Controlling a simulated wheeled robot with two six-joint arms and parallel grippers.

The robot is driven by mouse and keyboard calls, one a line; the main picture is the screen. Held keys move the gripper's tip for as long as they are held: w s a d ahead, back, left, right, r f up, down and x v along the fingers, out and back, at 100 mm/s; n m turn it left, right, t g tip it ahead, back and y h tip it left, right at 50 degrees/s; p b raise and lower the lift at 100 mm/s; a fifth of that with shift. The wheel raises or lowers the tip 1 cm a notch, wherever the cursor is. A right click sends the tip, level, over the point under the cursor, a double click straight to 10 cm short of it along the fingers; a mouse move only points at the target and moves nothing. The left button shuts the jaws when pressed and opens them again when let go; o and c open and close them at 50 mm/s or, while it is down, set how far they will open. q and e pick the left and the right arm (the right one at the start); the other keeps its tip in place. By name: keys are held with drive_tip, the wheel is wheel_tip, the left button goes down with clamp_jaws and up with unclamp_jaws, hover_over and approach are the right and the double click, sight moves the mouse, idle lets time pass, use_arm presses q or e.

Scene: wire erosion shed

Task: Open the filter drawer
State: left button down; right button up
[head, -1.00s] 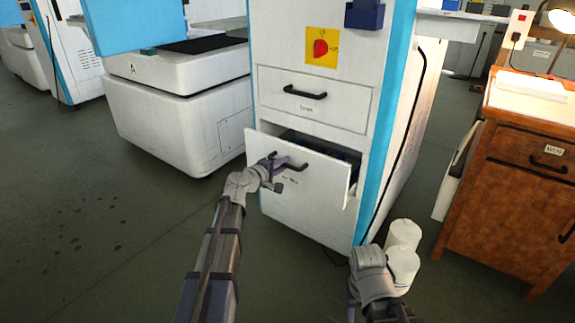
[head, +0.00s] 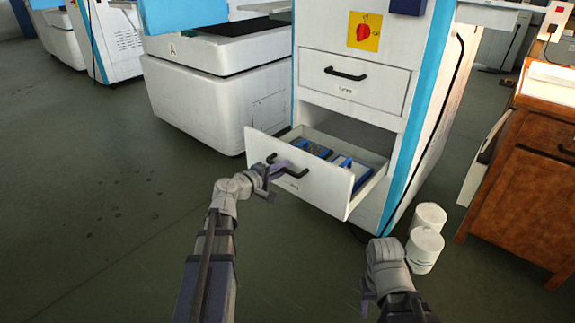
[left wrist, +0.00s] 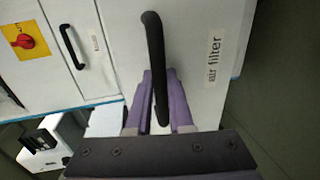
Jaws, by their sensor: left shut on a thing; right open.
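The filter drawer (head: 317,192) is the lower drawer of the white machine cabinet and stands well out, with blue items (head: 325,155) inside. In the left wrist view its white front carries the label "air filter" (left wrist: 214,58). My left gripper (head: 272,170) is shut on the drawer's black handle (head: 292,171). In the left wrist view its purple fingers (left wrist: 160,105) lie on either side of the handle (left wrist: 154,50). My right gripper (head: 370,295) is open and empty, low in front of the cabinet, apart from the drawer.
A closed upper drawer (head: 350,85) sits above. White canisters (head: 425,248) stand on the floor right of the cabinet, near my right arm. A brown wooden cabinet (head: 535,190) is further right. The floor (head: 100,220) at left is clear.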

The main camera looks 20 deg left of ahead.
use_arm(q)
drive_tip(key=shift+s+a, duration=0.15)
drive_tip(key=shift+s, duration=0.2)
drive_tip(key=c, duration=0.8)
unclamp_jaws()
drive_tip(key=p+v, duration=0.1)
drive_tip(key=v, duration=0.6)
drive_tip(key=shift+s+p, duration=0.3)
drive_tip(key=shift+s, duration=0.1)
drive_tip(key=shift+a, duration=0.1)
